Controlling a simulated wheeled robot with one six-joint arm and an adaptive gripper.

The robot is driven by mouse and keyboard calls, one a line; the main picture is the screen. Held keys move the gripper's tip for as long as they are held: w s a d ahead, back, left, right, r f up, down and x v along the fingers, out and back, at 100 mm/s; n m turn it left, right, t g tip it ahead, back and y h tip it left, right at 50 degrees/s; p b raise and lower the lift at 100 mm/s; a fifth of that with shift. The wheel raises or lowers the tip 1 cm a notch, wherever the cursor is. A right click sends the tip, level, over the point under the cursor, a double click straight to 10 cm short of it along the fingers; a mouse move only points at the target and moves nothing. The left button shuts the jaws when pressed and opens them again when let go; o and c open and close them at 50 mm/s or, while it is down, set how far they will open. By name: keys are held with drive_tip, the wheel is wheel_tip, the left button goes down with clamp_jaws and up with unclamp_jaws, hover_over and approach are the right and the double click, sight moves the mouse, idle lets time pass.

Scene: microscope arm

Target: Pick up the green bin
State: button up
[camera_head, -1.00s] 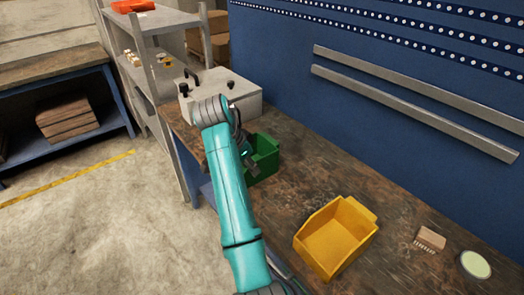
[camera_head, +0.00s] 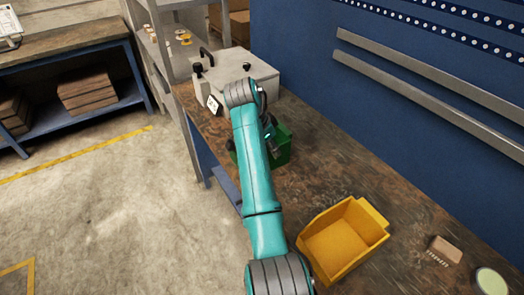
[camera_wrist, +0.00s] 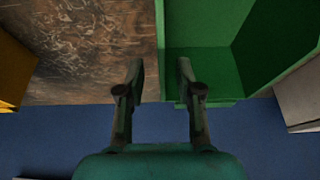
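The green bin (camera_head: 280,146) stands on the brown workbench, partly hidden behind my arm in the head view. In the wrist view the green bin (camera_wrist: 205,72) fills the upper right, with its wall edge running up near the middle. My gripper (camera_wrist: 160,65) is open, its two fingers apart with nothing held. The bin's left wall shows between the fingertips, nearer the right one. I cannot tell how far above the wall the fingertips are. In the head view my gripper (camera_head: 272,140) is at the bin, mostly hidden by the arm.
A yellow bin (camera_head: 340,240) stands on the workbench (camera_head: 335,165) nearer to me. A grey case (camera_head: 228,75) sits beyond the green bin. A brush (camera_head: 444,250) and a round pale green-topped item (camera_head: 491,281) lie at the right. A blue wall borders the bench.

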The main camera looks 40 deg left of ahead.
sight(281, 139)
drive_tip(key=shift+x, duration=1.75)
drive_tip(key=shift+w, duration=0.1)
clamp_jaws()
drive_tip(key=shift+r, duration=0.1)
